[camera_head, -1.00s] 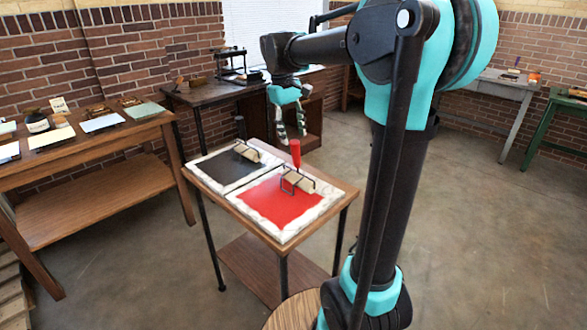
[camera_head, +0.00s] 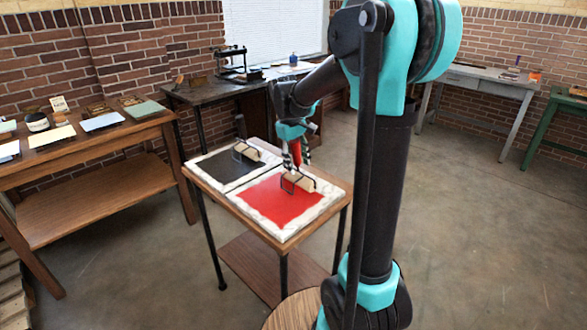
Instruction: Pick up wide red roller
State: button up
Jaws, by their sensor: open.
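The wide red roller (camera_head: 298,180) stands on the red ink slab (camera_head: 270,205) at the right of the small table. It has a pale roller, a dark wire frame and a red handle pointing up. My gripper (camera_head: 296,160) is open, pointing down, with its dark striped fingers on either side of the red handle. Whether the fingers touch the handle cannot be told. My gripper hides the handle's upper end.
A second roller (camera_head: 246,150) with a dark handle stands on the black ink slab (camera_head: 222,172) to the left. A wooden bench (camera_head: 85,150) with papers and jars is at the left. A dark table (camera_head: 205,92) with a small press stands behind. Open floor lies to the right.

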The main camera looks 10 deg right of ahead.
grip_shut()
dwell(0.3)
jog(key=shift+r, duration=0.15)
